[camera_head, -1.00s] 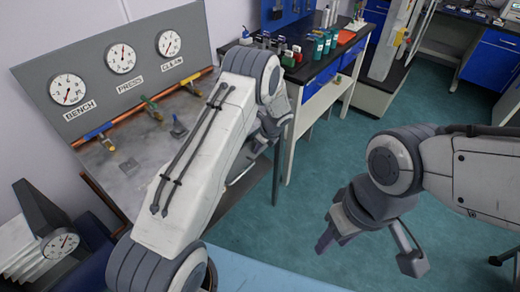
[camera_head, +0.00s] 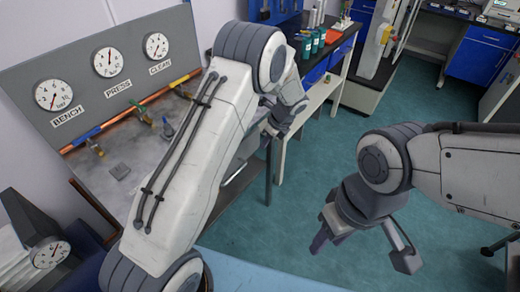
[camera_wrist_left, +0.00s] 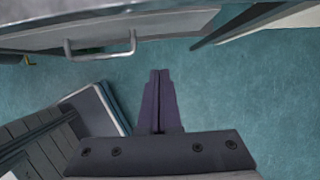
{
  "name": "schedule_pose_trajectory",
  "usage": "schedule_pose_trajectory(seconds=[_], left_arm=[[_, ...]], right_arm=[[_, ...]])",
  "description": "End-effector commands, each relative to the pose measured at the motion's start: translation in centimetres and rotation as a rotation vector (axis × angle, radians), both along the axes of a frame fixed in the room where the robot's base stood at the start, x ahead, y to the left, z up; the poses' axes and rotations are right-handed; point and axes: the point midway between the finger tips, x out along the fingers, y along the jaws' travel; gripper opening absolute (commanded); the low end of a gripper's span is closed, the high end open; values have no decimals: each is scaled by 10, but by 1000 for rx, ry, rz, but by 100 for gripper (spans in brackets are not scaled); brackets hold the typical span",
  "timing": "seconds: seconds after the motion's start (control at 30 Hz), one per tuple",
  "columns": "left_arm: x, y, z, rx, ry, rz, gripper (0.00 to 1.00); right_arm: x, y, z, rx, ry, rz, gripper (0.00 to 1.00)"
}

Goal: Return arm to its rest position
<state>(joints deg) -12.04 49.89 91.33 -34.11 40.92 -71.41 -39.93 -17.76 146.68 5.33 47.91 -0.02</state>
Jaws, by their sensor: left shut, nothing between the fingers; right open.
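My left arm (camera_head: 190,150) reaches from the bottom left, its upper link crossing in front of the grey bench. My left gripper (camera_head: 284,122) is partly hidden behind its own wrist in the head view. In the left wrist view, its dark fingers (camera_wrist_left: 160,78) are pressed together with nothing between them, over the teal floor. My right arm (camera_head: 450,170) comes in from the right. Its gripper (camera_head: 362,252) hangs over open floor, with the fingers spread wide apart and empty.
A panel with three gauges, labelled bench, press and clean (camera_head: 110,75), stands behind the grey bench (camera_head: 118,170). A dark-topped bench with bottles (camera_head: 318,42) is beyond my left gripper. In the wrist view, a handled grey panel (camera_wrist_left: 100,40) is near the fingers. Teal floor (camera_head: 330,140) is clear.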

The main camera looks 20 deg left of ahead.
Motion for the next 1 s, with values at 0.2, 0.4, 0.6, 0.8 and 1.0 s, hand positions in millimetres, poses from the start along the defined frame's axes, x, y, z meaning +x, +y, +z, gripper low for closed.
schedule_pose_trajectory(seconds=[0.2,0.4,0.6,0.8,1.0], left_arm=[[-2,-7,17,-1,0,-1,0],[-7,-13,25,-10,-8,18,0],[-57,-56,79,-115,-80,229,0],[-159,-103,138,-275,-131,583,0],[-268,-120,169,-402,-120,939,0]], right_arm=[[0,0,-1,0,0,0,45],[0,0,-1,0,0,0,45],[0,0,-1,0,0,0,45],[0,0,-1,0,0,0,45],[0,0,-1,0,0,0,45]])
